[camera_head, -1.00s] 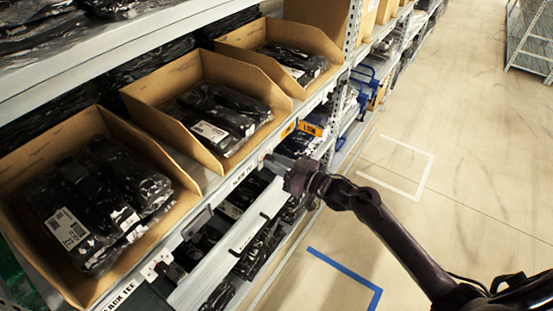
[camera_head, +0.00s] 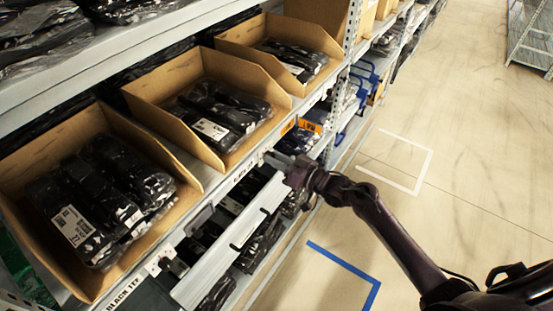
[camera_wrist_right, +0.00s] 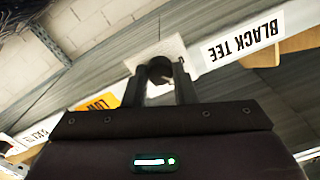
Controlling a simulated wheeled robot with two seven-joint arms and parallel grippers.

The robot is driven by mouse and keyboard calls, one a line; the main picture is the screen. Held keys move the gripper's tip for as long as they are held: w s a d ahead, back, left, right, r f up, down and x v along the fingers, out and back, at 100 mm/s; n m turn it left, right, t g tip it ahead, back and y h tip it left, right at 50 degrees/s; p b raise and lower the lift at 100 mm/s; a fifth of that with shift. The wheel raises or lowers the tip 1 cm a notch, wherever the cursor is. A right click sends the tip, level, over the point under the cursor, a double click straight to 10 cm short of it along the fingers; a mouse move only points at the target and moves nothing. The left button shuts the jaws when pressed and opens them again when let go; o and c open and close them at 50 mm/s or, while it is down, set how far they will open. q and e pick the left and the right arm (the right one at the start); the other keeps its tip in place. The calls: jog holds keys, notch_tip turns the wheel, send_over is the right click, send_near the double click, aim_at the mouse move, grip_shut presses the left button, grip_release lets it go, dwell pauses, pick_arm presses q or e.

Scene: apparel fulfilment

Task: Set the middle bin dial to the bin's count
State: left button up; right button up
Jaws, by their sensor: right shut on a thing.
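The middle bin (camera_head: 160,95) is an open cardboard tray on the shelf, holding several black bagged garments (camera_head: 215,110) with a white label. In the head view my right gripper (camera_head: 272,158) is at the shelf's front rail, by this bin's front right corner. In the wrist view the two fingers (camera_wrist_right: 162,80) are shut on a dark round dial knob (camera_wrist_right: 159,67) in front of a white dial plate (camera_wrist_right: 152,50). The fingers and knob hide much of the plate, and I cannot read the dial's setting. My left gripper is out of view.
Bins stand on both sides, one near (camera_head: 55,150) and one far (camera_head: 235,42). A white label reading BLACK TEE (camera_wrist_right: 243,42) and an orange LOW label (camera_wrist_right: 103,101) are on the rail. A lower shelf (camera_head: 235,240) juts below. The aisle floor (camera_head: 450,180) is clear.

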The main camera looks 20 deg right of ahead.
jog(key=o, duration=1)
jog(key=b+v, duration=0.1)
jog(key=v, duration=0.7)
jog(key=shift+f, duration=0.1)
